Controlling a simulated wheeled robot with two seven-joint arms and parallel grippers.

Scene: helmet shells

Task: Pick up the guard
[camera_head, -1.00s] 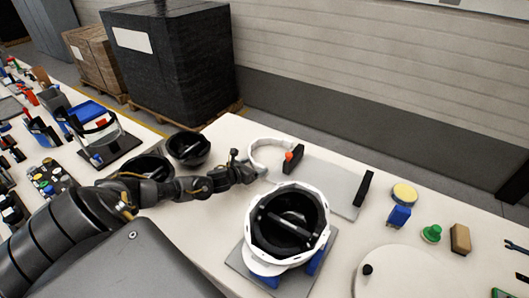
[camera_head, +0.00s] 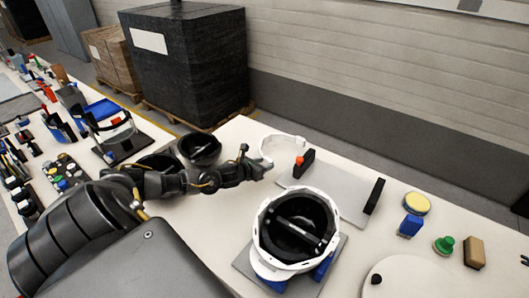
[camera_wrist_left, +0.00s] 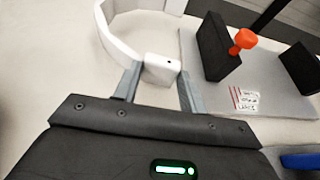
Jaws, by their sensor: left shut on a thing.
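The guard (camera_head: 268,150) is a thin white curved band, seen near the back of the table in the head view. In the left wrist view, the band (camera_wrist_left: 115,40) curves away at the upper left and ends in a small white block (camera_wrist_left: 162,68). My left gripper (camera_head: 262,170) has this block between its fingertips (camera_wrist_left: 160,85) and is shut on it. The lower part of the guard is partly hidden by my gripper in the head view. I cannot tell how far it is above the table. My right gripper is not in view.
A grey plate (camera_head: 340,197) with black uprights (camera_head: 375,195) and an orange knob (camera_head: 299,160) stands just right of the guard. A white helmet shell (camera_head: 268,267) sits in front. Black bowl-shaped shells (camera_head: 200,150) lie left of my gripper.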

